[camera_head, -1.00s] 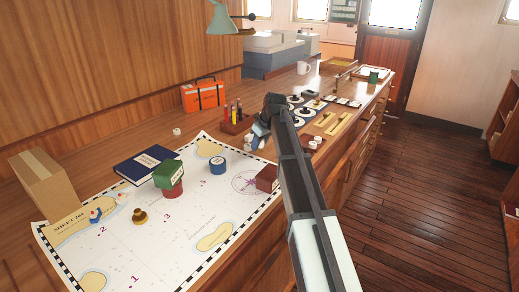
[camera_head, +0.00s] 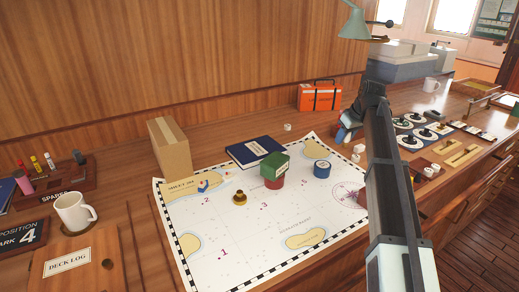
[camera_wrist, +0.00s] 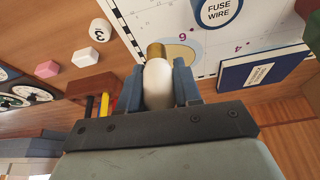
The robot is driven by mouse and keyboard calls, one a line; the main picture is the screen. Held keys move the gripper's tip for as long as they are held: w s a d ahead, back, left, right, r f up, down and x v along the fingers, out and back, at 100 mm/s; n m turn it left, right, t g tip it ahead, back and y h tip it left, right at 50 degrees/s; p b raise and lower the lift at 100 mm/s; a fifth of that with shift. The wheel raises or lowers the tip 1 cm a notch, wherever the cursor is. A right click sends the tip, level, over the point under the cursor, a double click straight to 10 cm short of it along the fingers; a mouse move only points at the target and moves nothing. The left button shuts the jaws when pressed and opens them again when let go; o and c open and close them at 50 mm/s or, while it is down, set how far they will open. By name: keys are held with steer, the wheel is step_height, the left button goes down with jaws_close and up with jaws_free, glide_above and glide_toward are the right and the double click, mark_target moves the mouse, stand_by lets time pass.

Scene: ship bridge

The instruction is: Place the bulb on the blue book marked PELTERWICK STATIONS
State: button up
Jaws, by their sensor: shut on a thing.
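My gripper (camera_wrist: 157,88) is shut on the bulb (camera_wrist: 157,82), whose white glass is between the two blue fingers and whose brass base points away from the palm in the wrist view. In the head view my gripper (camera_head: 347,132) is above the counter, right of the blue book and apart from it; the bulb is not clear there. The blue book (camera_head: 240,152) lies flat at the back edge of the chart, with a pale label too small to read. It also shows right of the bulb in the wrist view (camera_wrist: 232,82).
The chart (camera_head: 225,220) bears a green box (camera_head: 274,165) over a red one, a blue fuse wire tin (camera_head: 322,169) and a brass piece (camera_head: 239,198). A cardboard box (camera_head: 172,144) stands left of the book. An orange case (camera_head: 319,98) stands behind. A pen rack (camera_wrist: 92,86) is near my gripper.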

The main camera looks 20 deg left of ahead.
steer(key=s+a+r+n+g+y, duration=0.1)
steer(key=s+a+n, duration=0.1)
steer(key=a, duration=1.3)
steer(key=s+a+n, duration=0.1)
steer(key=a+n, duration=0.1)
steer(key=a, duration=1.4)
steer(key=r+m+t+h, duration=0.1)
steer(key=r+m, duration=0.1)
steer(key=m, duration=0.3)
glide_above(254, 145)
steer(key=s+d, duration=0.1)
steer(key=s, duration=0.1)
steer(key=shift+m+h, duration=0.3)
steer(key=shift+w+f, duration=0.15)
steer(key=shift+f, duration=2.4)
steer(key=shift+w+f, duration=0.1)
steer(key=shift+f, duration=2.4)
steer(key=shift+f, duration=0.1)
steer(key=o, duration=1)
steer(key=v, duration=1.2)
